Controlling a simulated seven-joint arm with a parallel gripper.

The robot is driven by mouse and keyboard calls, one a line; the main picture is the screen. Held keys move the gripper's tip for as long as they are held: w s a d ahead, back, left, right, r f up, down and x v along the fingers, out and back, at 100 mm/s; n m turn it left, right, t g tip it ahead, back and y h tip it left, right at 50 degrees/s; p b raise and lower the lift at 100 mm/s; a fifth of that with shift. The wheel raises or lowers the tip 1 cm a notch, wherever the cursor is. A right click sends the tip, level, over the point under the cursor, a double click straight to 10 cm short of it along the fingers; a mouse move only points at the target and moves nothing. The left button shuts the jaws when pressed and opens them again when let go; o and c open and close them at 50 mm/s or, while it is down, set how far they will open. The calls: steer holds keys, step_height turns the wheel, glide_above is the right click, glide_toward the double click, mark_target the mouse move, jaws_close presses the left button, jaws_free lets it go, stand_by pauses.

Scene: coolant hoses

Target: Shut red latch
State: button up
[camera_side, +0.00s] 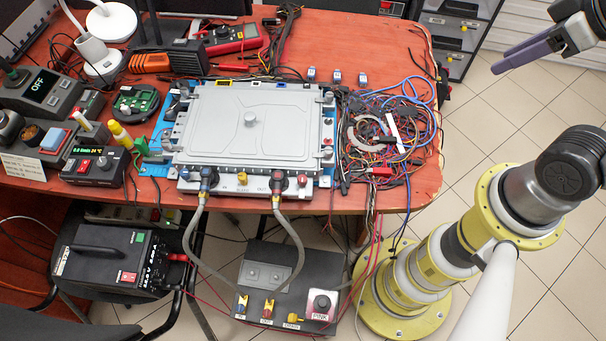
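A grey metal case (250,128) lies on the red-brown table. Two grey hoses reach its front edge: one ends in a blue-marked connector (207,180) at the left, the other in a dark connector with red parts (278,184) near the front right. The red latch seems to be on this red connector, but it is too small to tell whether it is open or shut. My gripper (503,66) is at the upper right, over the tiled floor and well away from the case. Its purple fingers overlap in this view, so their opening is unclear. Nothing visible is held.
A tangle of wires (388,135) covers the table's right side. Several instruments crowd the left side, with an orange-red multimeter (233,38) at the back. Below the front edge, a grey box (288,288) takes the lower hose ends.

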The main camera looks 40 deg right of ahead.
steer(key=w+r+n, duration=0.3)
steer(key=w+n, duration=0.5)
steer(key=n, duration=0.1)
steer(key=n+g+h, duration=0.1)
steer(key=n, duration=1.6)
glide_above(302, 179)
steer(key=w+d, duration=0.1)
steer(key=d, duration=0.4)
step_height(302, 179, down, 11)
steer(key=s+a+f+n, duration=0.3)
steer(key=s+a+f, duration=0.4)
steer(key=shift+g+h, duration=0.3)
steer(key=shift+g, duration=0.1)
steer(key=x, duration=1.3)
steer(key=shift+w+a, duration=0.1)
steer(key=shift+w, duration=0.35)
